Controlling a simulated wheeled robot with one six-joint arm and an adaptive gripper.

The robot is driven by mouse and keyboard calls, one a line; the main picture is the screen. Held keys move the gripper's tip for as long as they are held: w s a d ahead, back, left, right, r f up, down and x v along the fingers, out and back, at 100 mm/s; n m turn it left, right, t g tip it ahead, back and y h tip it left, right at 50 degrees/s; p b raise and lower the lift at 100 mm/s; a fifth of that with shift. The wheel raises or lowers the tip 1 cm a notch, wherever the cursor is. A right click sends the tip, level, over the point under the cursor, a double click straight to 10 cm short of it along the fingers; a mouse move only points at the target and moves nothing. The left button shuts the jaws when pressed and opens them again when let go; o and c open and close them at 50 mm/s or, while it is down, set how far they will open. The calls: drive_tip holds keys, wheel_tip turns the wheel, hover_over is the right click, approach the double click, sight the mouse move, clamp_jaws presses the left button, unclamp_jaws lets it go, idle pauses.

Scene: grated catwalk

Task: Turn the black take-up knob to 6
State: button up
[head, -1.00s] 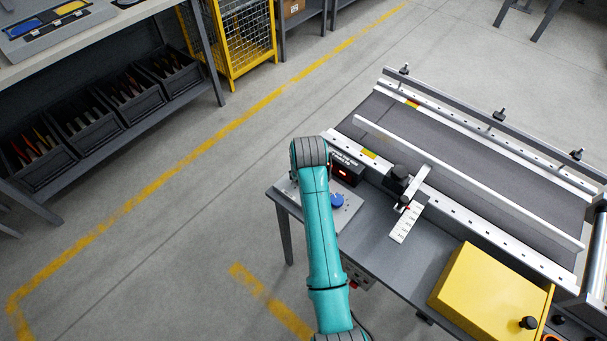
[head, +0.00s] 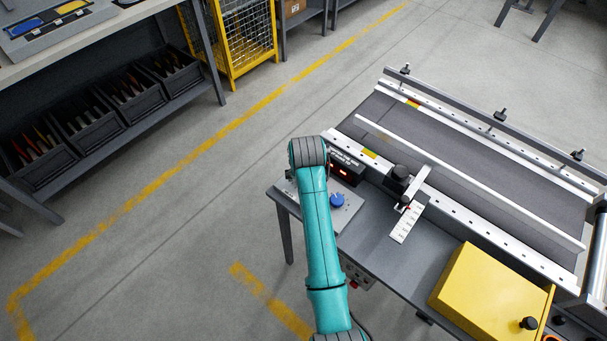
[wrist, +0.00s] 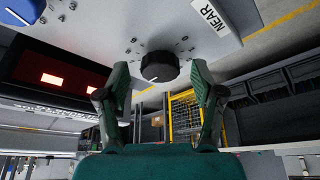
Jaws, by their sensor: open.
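The black knob (wrist: 160,66) shows in the wrist view on a light grey panel (wrist: 120,22), with small dark marks around it and a pale line at its lower left edge. My gripper (wrist: 160,82) is open, one finger on each side of the knob; I cannot tell whether either finger touches it. In the head view my arm hides the gripper and this knob; part of the panel (head: 350,215) shows beside the arm.
A blue knob (head: 337,200) sits on the same panel, beside a display with red lights (head: 345,170). A conveyor (head: 470,145) with a guide rail, black clamp knob (head: 398,174) and white scale (head: 407,222) lies right. A yellow box (head: 490,288) stands in front.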

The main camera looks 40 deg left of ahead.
drive_tip(key=v, duration=1.2)
idle(0.4)
